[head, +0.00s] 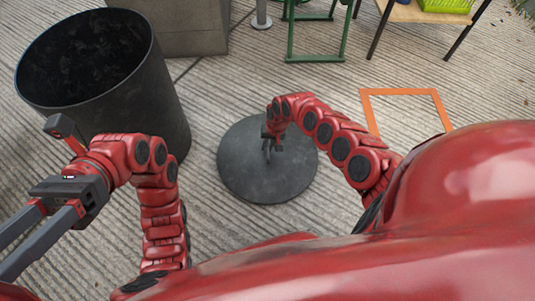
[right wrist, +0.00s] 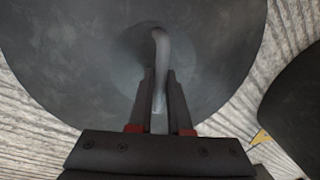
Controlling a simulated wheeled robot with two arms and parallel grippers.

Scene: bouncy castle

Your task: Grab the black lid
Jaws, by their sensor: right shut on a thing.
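The black lid (head: 240,170) is a dark round disc in the middle of the head view, over the ribbed floor. Its curved grey handle (right wrist: 161,60) rises from the centre in the right wrist view. My right gripper (head: 272,148) points down over the lid's centre. Its two fingers (right wrist: 160,92) are on either side of the handle, shut on it. I cannot tell whether the lid rests on the floor or hangs just above it. My left gripper (head: 40,240) is at the left edge, away from the lid, fingers apart and empty; its tips are cut off.
A large open black bin (head: 150,100) stands at the upper left, near my left arm. A grey block (head: 185,28) is behind it. A green metal frame (head: 318,57), a small wooden table (head: 410,13) and an orange frame (head: 405,92) are at the back and right.

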